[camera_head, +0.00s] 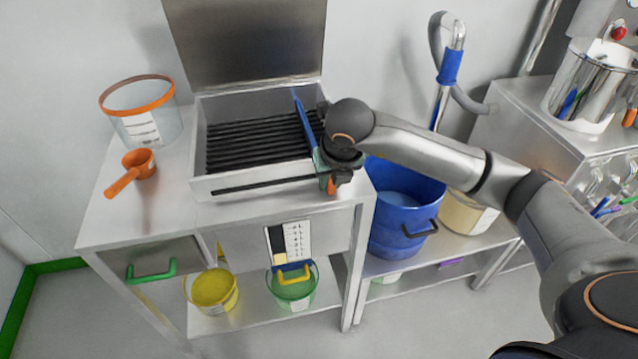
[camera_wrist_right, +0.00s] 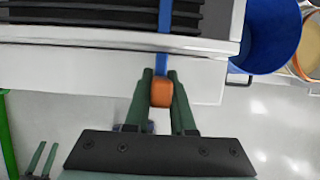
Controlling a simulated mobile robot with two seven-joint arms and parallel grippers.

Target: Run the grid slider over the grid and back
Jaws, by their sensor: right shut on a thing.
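The grid (camera_head: 252,142) is a set of dark parallel bars inside an open steel box with its lid raised at the back. The grid slider is a long blue bar (camera_head: 305,121) lying front to back over the right part of the grid, with an orange handle end (camera_wrist_right: 161,93) at the box's front edge. My right gripper (camera_head: 331,178) is at the front right corner of the box. In the right wrist view my right gripper (camera_wrist_right: 161,88) is shut on the orange end, one finger on each side.
An orange scoop (camera_head: 132,172) and an orange-rimmed clear tub (camera_head: 142,112) stand on the table left of the box. A blue bucket (camera_head: 402,207) stands on the lower shelf at right. Yellow (camera_head: 212,290) and green (camera_head: 293,288) buckets sit below the table.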

